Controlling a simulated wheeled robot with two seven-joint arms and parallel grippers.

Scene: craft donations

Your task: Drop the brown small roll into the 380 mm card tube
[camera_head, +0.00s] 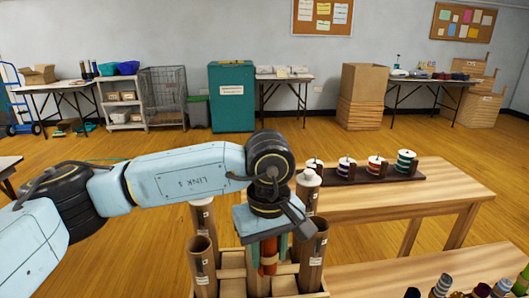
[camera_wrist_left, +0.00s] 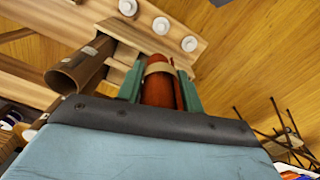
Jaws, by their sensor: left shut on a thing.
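My left gripper (camera_head: 269,258) is shut on the brown small roll (camera_head: 269,264), a red-brown roll with a tan band. The roll also shows between the green fingers in the left wrist view (camera_wrist_left: 160,92). The gripper points down over a wooden crate (camera_head: 232,272) of upright card tubes. Open tubes stand at its left (camera_head: 203,268) and right (camera_head: 312,258), with others behind. One tube (camera_head: 258,286) shows just below the fingers; I cannot tell whether the roll is over its mouth. The tube labels are too small to read, so I cannot tell which is 380 mm. My right gripper is out of view.
A wooden table (camera_head: 400,198) behind the crate carries a dark rack (camera_head: 345,175) of several thread spools. Another table (camera_head: 430,275) at front right holds spools and small items. My left arm crosses above the left tubes. Floor at the left is open.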

